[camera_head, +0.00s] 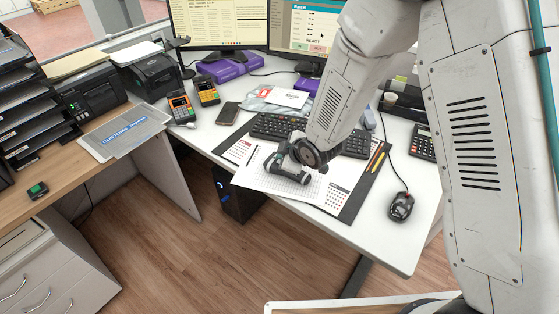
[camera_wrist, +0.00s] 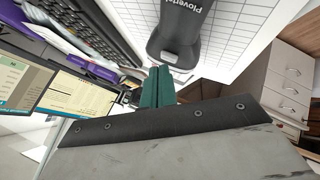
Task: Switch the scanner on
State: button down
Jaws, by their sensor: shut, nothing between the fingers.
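The scanner (camera_head: 291,176), a dark grey and black hand-held device, lies on the white gridded sheet of the desk pad. In the wrist view the scanner (camera_wrist: 182,38) shows its dark body with light lettering, partly cut off by the top edge. My gripper (camera_head: 275,161) is low over the pad, right beside the scanner. In the wrist view the teal fingers of my gripper (camera_wrist: 158,74) are shut together and empty, with their tips close to the scanner's near end. I cannot tell whether they touch it. No switch or lit lamp on the scanner is clear.
A keyboard (camera_head: 278,127) lies behind the scanner. The desk's front right corner is clear.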

jog(key=shift+f, duration=0.4)
jog(key=shift+r, duration=0.95)
notch_tip(320, 180, up, 6)
dwell(0.6)
